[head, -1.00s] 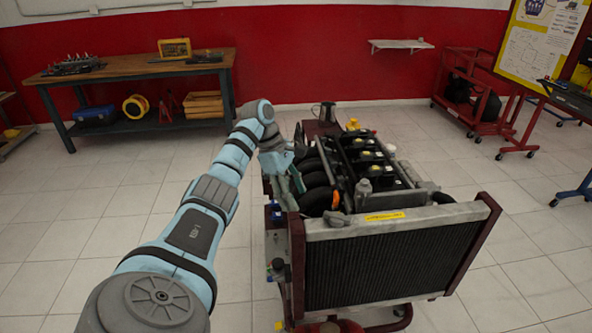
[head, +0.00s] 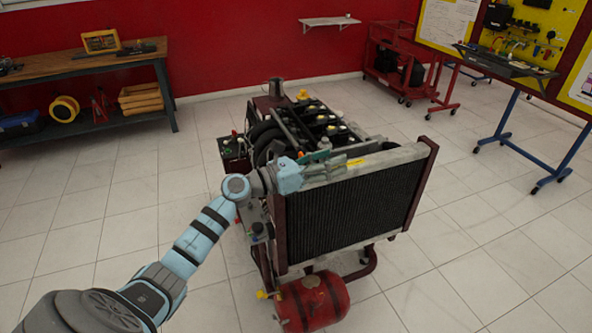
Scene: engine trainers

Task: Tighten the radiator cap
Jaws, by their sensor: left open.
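The radiator (head: 345,215) stands at the front of the engine trainer, a large dark finned panel with a pale top tank and dark red side posts. A small grey upright piece that looks like the radiator cap (head: 325,144) shows just behind the top tank. My left gripper (head: 328,167) is open at the top left of the radiator, its fingers pointing right along the top tank. The fingers lie just in front of and below the cap in the picture. They hide part of the tank, and I cannot tell if they touch it. My right gripper is not in view.
The engine (head: 310,120) with black hoses fills the trainer behind the radiator. A red tank (head: 313,302) sits low in front. The tiled floor between is clear.

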